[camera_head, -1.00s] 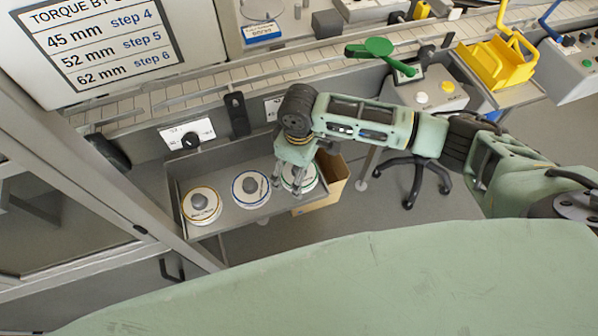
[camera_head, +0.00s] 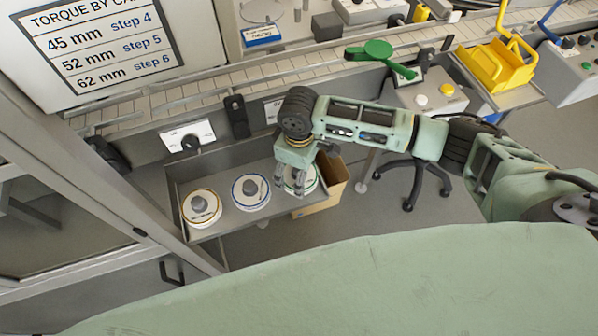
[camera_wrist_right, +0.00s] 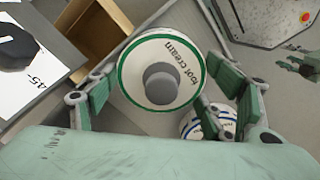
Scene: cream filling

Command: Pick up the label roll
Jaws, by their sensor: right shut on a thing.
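The label roll with a green rim and grey core, lettered "foot cream", shows in the head view (camera_head: 309,182) at the right end of the grey tray (camera_head: 222,227). It fills the middle of the right wrist view (camera_wrist_right: 136,84). My right gripper (camera_head: 291,190) points down at this roll and is shut on it. In the right wrist view its fingers (camera_wrist_right: 160,92) stand on both sides of the roll. I cannot tell whether the roll is clear of the tray floor. My left gripper is out of view.
A blue-rimmed roll (camera_head: 250,191) and an orange-rimmed roll (camera_head: 201,208) stand in the tray to the left. A cardboard box (camera_head: 335,184) is on the floor beside the tray's right end. A conveyor (camera_head: 240,80) runs behind. A black chair base (camera_head: 414,178) stands to the right.

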